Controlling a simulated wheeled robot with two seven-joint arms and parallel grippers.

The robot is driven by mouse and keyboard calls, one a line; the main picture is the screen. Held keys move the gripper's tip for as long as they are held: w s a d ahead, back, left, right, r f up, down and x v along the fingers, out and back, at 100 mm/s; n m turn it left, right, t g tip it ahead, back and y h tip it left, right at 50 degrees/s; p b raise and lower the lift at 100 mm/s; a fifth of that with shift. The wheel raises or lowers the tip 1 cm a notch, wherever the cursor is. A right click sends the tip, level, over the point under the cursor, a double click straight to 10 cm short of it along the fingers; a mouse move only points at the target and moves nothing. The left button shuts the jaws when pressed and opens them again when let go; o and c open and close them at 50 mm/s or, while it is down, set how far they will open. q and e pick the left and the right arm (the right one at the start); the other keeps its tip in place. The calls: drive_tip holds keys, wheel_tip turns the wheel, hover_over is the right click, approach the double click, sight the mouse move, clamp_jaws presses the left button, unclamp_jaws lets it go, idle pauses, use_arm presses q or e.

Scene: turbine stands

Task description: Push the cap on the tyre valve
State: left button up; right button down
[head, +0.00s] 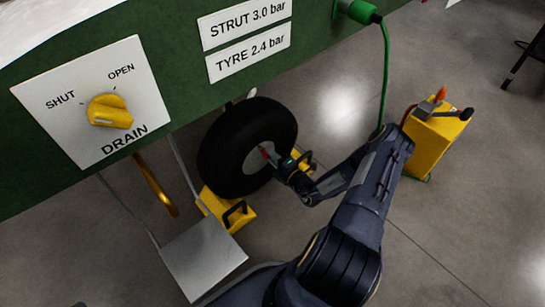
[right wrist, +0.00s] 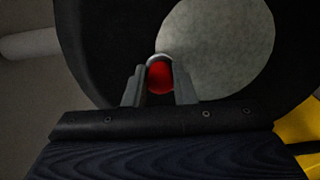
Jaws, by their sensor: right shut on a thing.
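The black tyre (head: 222,150) with its pale grey hub (head: 256,160) stands below the green panel in the head view. My right gripper (head: 268,154) reaches to the hub from the right. In the right wrist view my right gripper (right wrist: 160,82) is shut on a red cap (right wrist: 160,77), in front of the tyre (right wrist: 100,60) and at the left edge of the hub (right wrist: 225,45). A small grey rounded edge shows just above the cap. I cannot tell whether the cap touches the valve, as the valve is hidden. My left gripper is not in view.
Yellow chocks (head: 232,212) sit by the tyre. A yellow box (head: 434,138) with a green cable (head: 385,80) stands to the right. The green panel (head: 180,60) with a yellow drain knob (head: 110,111) overhangs the left. Grey floor is free at the lower right.

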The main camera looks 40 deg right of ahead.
drive_tip(key=shift+w+r, duration=0.15)
drive_tip(key=shift+w, duration=0.2)
drive_tip(key=c, duration=1.5)
unclamp_jaws()
drive_tip(key=shift+c, duration=0.2)
drive_tip(key=shift+o, duration=1.1)
drive_tip(key=shift+w+a, duration=0.1)
drive_tip(key=shift+w, duration=0.05)
drive_tip(key=o, duration=0.4)
drive_tip(key=shift+c, duration=0.2)
drive_tip(key=shift+s, duration=0.2)
drive_tip(key=s+p, duration=0.1)
drive_tip(key=s, duration=0.6)
drive_tip(key=shift+d+p, duration=0.35)
